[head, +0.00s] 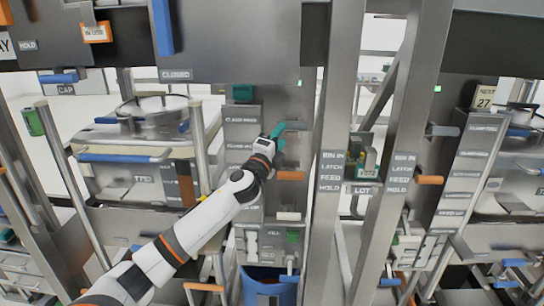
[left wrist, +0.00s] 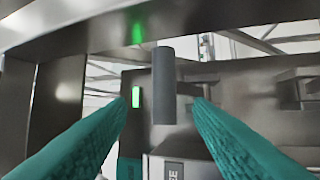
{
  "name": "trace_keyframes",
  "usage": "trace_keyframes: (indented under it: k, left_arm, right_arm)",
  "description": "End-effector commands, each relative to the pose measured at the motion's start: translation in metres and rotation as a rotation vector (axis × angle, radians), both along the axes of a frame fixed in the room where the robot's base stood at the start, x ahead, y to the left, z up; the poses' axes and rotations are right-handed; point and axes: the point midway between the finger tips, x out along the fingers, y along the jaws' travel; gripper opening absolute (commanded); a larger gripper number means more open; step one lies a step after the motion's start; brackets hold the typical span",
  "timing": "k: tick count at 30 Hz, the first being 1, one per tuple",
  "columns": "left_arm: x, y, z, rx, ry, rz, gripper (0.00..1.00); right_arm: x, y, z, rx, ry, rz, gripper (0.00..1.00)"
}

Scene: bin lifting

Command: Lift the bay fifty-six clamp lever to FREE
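A dark grey lever handle (head: 292,126) sticks out from the steel post in the middle of the head view, level with a small blurred label panel. I take it for the clamp lever, but I cannot read a bay number. In the left wrist view the grey lever (left wrist: 164,75) stands as a rounded bar between and beyond the two teal fingertips. My left gripper (head: 278,139) is at the lever's left side. Its fingers (left wrist: 162,108) are spread apart with a gap on each side of the lever, holding nothing. My right gripper is in no view.
An orange handle (head: 290,176) sits just below the lever, with a white one (head: 288,216) lower down. A green light (left wrist: 135,97) glows beside the lever. Slanted steel posts (head: 330,190) stand to the right. A similar grey lever (head: 442,130) is on the right bay.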

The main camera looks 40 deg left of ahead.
Motion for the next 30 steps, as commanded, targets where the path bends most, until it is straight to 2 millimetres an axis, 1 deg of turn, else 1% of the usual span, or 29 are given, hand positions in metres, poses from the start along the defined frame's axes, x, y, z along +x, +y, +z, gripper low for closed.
trace_keyframes:
  k: [1, 3, 6, 10, 15, 30]
  left_arm:
    - [-0.01, -0.002, -0.009, 0.004, 0.004, -0.004, 0.47]
    - [-0.021, -0.004, -0.013, 0.003, 0.005, -0.003, 0.47]
    - [-0.035, -0.007, -0.017, 0.002, 0.008, -0.003, 0.47]
    - [-0.046, -0.009, -0.02, 0.001, 0.009, -0.004, 0.47]
    - [-0.051, -0.01, -0.02, 0.0, 0.01, -0.004, 0.47]
    - [-0.051, -0.01, -0.02, -0.001, 0.01, -0.004, 0.47]
  right_arm:
    - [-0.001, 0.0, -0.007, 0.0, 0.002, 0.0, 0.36]
    - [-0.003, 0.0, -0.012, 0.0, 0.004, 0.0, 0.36]
    - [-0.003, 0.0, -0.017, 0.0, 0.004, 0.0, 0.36]
    - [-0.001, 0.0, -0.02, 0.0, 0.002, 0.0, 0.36]
    - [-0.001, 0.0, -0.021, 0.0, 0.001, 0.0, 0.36]
    - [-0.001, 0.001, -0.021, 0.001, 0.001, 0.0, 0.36]
